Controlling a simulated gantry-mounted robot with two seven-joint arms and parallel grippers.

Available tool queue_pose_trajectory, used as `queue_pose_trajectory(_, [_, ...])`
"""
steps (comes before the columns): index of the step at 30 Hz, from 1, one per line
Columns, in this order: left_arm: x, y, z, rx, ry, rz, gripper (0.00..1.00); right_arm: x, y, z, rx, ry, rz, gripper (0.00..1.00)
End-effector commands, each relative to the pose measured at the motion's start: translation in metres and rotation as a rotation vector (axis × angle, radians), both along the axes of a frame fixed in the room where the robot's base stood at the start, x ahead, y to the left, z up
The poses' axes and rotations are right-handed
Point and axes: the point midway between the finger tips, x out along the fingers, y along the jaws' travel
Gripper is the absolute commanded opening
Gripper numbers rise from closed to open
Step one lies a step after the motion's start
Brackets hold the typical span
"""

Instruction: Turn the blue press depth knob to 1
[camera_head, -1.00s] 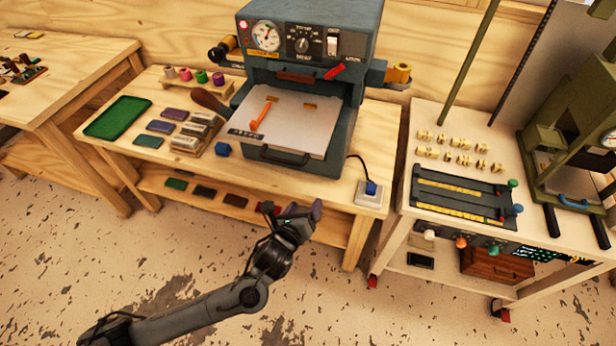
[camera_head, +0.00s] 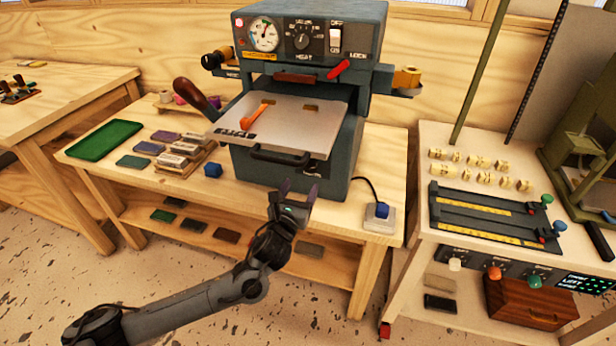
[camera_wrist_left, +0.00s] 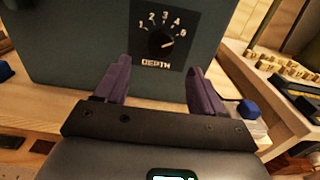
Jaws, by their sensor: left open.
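The blue-grey press (camera_head: 300,100) stands on the wooden bench, and its front also fills the top of the left wrist view (camera_wrist_left: 70,40). The dark depth knob (camera_wrist_left: 161,42) sits on a black plate marked 1 to 5 over the word DEPTH. Its white pointer appears to aim right, near the 5. The knob cannot be made out in the head view. My left gripper (camera_head: 293,192) is open and empty in front of the press's lower front. In the left wrist view its purple fingers (camera_wrist_left: 160,80) stand apart, below and either side of the dial. My right gripper is not in view.
A tray with a handle (camera_head: 280,125) juts from the press above my gripper. A blue cube (camera_head: 213,170) lies left of the press; a blue button on a white base (camera_head: 377,212) is at right. A cart (camera_head: 425,190) stands further right.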

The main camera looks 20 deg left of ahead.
Motion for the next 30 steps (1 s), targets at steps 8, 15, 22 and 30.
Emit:
queue_pose_trajectory(8, [0.046, 0.002, -0.002, -0.002, -0.001, 0.002, 0.69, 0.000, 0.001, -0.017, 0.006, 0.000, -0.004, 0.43])
queue_pose_trajectory(15, [0.070, 0.003, -0.001, -0.002, 0.001, 0.001, 0.69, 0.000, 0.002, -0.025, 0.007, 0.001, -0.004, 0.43])
queue_pose_trajectory(22, [0.076, 0.004, 0.000, -0.002, 0.002, 0.000, 0.69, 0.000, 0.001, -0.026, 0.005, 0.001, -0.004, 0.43])
queue_pose_trajectory(30, [0.076, 0.004, 0.000, -0.002, 0.002, 0.000, 0.57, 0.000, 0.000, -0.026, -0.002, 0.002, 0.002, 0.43])
